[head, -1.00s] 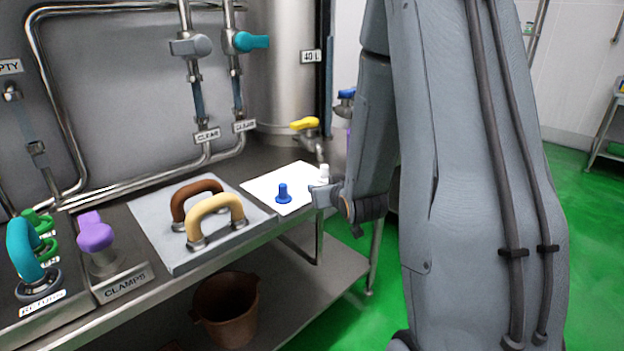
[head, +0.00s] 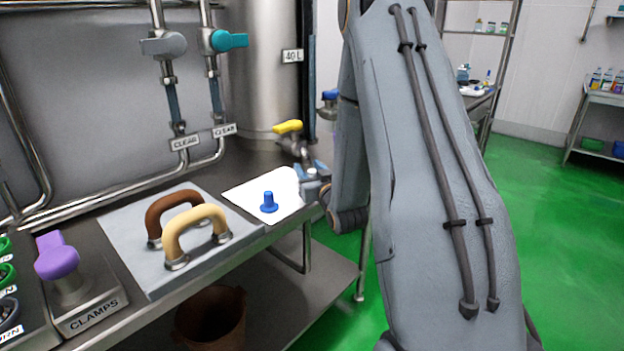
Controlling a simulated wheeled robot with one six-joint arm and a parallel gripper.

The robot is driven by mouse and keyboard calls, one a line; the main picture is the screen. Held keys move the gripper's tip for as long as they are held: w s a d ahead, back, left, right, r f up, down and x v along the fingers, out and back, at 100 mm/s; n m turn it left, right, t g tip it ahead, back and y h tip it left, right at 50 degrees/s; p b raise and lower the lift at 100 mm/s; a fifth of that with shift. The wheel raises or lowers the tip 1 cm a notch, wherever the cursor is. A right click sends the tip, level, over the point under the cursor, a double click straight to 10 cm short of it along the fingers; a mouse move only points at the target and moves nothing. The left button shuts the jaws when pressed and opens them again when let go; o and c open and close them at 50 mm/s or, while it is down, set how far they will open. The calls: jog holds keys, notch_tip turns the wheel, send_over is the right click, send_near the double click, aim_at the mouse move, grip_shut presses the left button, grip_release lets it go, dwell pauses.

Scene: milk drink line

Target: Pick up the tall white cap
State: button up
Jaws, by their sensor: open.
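The tall white cap (head: 311,173) is small in the head view, at the right side of the white sheet (head: 246,193) on the steel counter. Only its upper part shows; the rest is hidden by my gripper. My gripper (head: 312,175) is open at the cap, with a finger seen on either side of its top. I cannot tell whether the fingers touch it. A blue cap (head: 269,202) stands upright on the sheet, to the left of my gripper.
A yellow-handled tap (head: 289,127) on the tank (head: 262,70) is just behind my gripper. A grey board (head: 140,240) with brown (head: 165,212) and cream (head: 185,222) handles lies left.

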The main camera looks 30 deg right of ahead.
jog(key=shift+w+d, duration=0.2)
jog(key=shift+w, duration=0.7)
grip_shut()
jog(key=shift+r, duration=0.15)
